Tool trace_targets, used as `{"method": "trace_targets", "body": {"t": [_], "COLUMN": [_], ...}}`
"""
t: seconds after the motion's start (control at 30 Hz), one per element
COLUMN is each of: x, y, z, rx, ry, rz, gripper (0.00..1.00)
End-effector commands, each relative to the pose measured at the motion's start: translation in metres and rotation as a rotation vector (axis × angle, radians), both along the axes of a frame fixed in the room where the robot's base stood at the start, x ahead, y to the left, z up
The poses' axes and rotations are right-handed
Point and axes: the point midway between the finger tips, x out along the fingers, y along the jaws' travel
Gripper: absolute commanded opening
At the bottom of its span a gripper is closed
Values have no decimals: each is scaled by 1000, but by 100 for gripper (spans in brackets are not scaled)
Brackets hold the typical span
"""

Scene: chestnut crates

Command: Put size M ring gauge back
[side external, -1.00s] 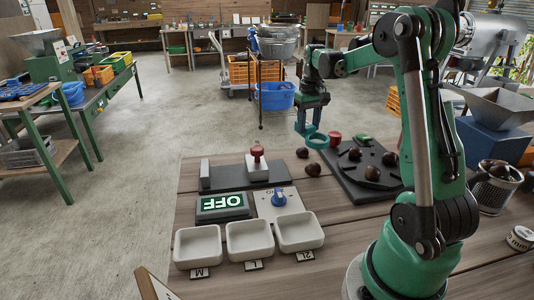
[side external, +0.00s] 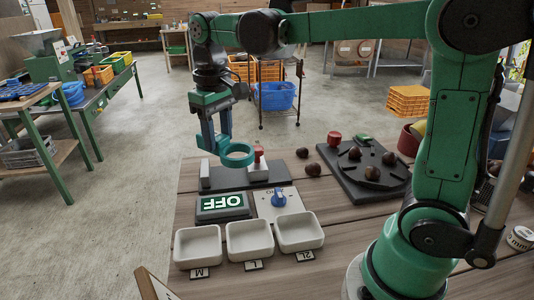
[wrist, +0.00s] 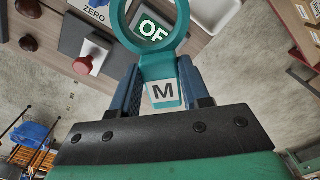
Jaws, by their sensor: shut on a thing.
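The size M ring gauge is a teal ring with a tab marked M. In the side view the ring (side external: 233,154) hangs above the dark base with the red-knobbed stamp (side external: 258,156). In the wrist view the ring gauge (wrist: 158,65) is upside the jaws, its M tab between them. My gripper (side external: 212,137) is shut on that tab, and it also shows in the wrist view (wrist: 163,92). The OFF sign (side external: 222,202) shows partly through the ring in the wrist view. The dark base (side external: 225,178) carries a light upright block (side external: 204,169) at its left end.
Three white trays labelled M (side external: 198,247), L (side external: 249,240) and 2L (side external: 299,231) stand at the front. A blue-knobbed dial (side external: 279,197) sits behind them. Chestnuts (side external: 313,169) lie right, beside a dark board (side external: 345,187) with a round plate and several chestnuts.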

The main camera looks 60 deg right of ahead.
Motion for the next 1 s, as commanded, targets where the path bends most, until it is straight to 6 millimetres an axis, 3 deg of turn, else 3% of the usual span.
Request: {"method": "trace_targets", "body": {"t": [0.17,0.3,0.5,0.7,0.87,1.0], "x": [-24,-65,-134,-179,-192,-194], "y": [-30,-69,-103,-110,-110,-110], "z": [19,41,63,71,68,41], "rx": [0,0,1,1,1,1], "ry": [1,1,1,0,0,0], "rz": [105,272,528,709,772,783], "gripper": [0,0,0,0,0,0]}}
